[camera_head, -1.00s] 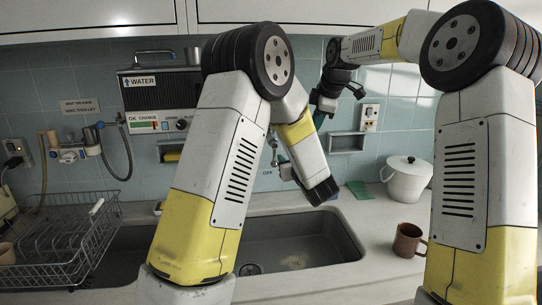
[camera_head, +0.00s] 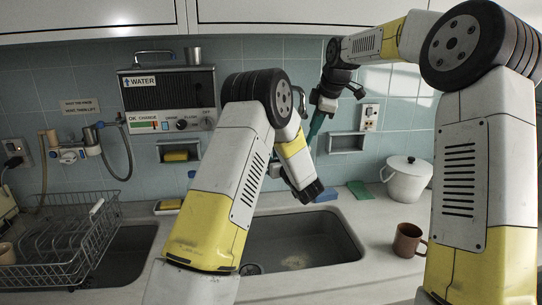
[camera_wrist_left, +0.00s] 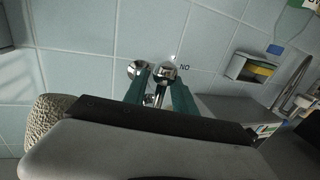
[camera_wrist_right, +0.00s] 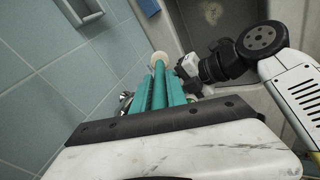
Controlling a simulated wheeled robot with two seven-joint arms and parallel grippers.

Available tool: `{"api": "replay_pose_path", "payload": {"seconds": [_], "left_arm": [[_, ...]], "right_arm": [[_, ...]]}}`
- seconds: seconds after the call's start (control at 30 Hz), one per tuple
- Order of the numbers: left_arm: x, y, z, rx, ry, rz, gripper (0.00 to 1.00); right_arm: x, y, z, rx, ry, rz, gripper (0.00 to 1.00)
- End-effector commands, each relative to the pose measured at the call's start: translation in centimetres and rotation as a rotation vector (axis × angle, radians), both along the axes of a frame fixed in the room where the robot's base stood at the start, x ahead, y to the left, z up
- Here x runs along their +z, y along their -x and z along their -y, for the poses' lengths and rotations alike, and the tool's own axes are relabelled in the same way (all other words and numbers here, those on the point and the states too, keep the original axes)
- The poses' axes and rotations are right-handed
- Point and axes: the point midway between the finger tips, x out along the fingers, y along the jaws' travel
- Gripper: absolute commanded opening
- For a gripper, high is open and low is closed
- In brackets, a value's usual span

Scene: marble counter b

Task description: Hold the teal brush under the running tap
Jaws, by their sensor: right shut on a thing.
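The teal brush (camera_head: 316,126) is in my right gripper (camera_head: 322,108), which is shut on it above the back right of the sink (camera_head: 300,238). In the right wrist view the brush (camera_wrist_right: 159,88) lies between the fingers, its pale round end (camera_wrist_right: 158,58) pointing out over the sink. My left gripper (camera_wrist_left: 158,78) is at the chrome tap (camera_wrist_left: 166,71) on the wall, fingers apart on either side of its lower metal part; I cannot tell whether they touch it. In the head view my left arm hides most of the tap. I see no water stream.
A brown mug (camera_head: 407,240) and a white lidded pot (camera_head: 408,180) stand on the right counter. A wire dish rack (camera_head: 62,235) is at the left. A green cloth (camera_head: 360,189) lies behind the sink. A wall box (camera_head: 168,97) hangs above.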

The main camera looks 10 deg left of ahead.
Motion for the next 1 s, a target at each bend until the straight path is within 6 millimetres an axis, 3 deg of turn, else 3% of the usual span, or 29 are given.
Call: {"api": "replay_pose_path", "payload": {"seconds": [0.43, 0.47, 0.6, 0.63, 1.0], "left_arm": [[-0.01, -1.19, -0.74, -0.001, 0.0, 0.0, 0.32], [-0.01, -1.18, -0.73, -0.001, 0.0, 0.0, 0.3], [-0.01, -1.17, -0.73, -0.001, 0.0, 0.0, 0.03], [-0.01, -1.17, -0.73, -0.001, 0.0, 0.0, 0.0], [-0.05, -1.15, -0.72, -0.001, 0.001, -0.001, 0.0]], "right_arm": [[0.02, 0.0, -0.01, 0.0, 0.0, 0.0, 0.0], [0.02, 0.0, -0.01, 0.0, 0.0, 0.0, 0.0], [0.02, 0.0, -0.01, 0.0, 0.0, 0.0, 0.0], [0.02, 0.0, -0.01, 0.0, 0.0, 0.0, 0.0], [0.02, 0.0, -0.01, 0.0, 0.0, 0.0, 0.0]]}}
